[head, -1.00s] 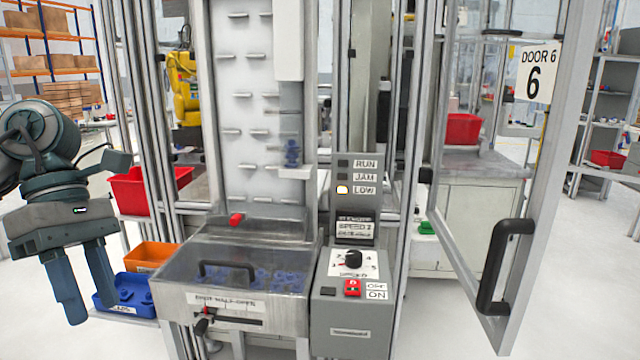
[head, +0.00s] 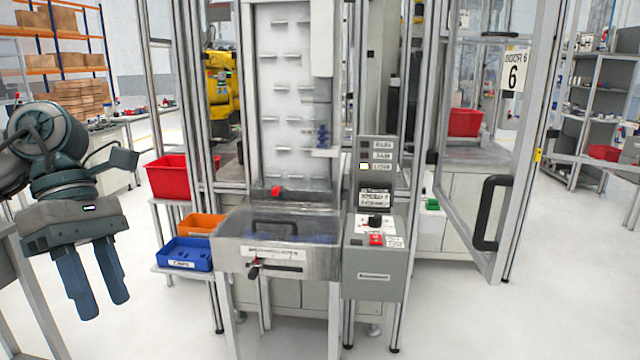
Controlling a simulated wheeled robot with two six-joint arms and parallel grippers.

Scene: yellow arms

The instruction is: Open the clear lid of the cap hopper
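The cap hopper (head: 318,262) is a grey metal box at the foot of the white vertical feeder. Its clear lid (head: 315,222) lies shut over the top, with a black handle (head: 273,230) on it. Blue caps show faintly through the lid. A red piece (head: 276,190) sits at the lid's back edge. My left gripper (head: 100,308) hangs at the left, pointing down, well away from the hopper and touching nothing. A gap shows between its two blue fingers and it holds nothing. My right gripper is not in view.
A control box (head: 375,272) stands at the hopper's right. An open framed door (head: 495,160) stands further right. Red (head: 168,178), orange (head: 200,224) and blue (head: 184,254) bins sit on shelves left of the hopper. Free floor lies in front on the right.

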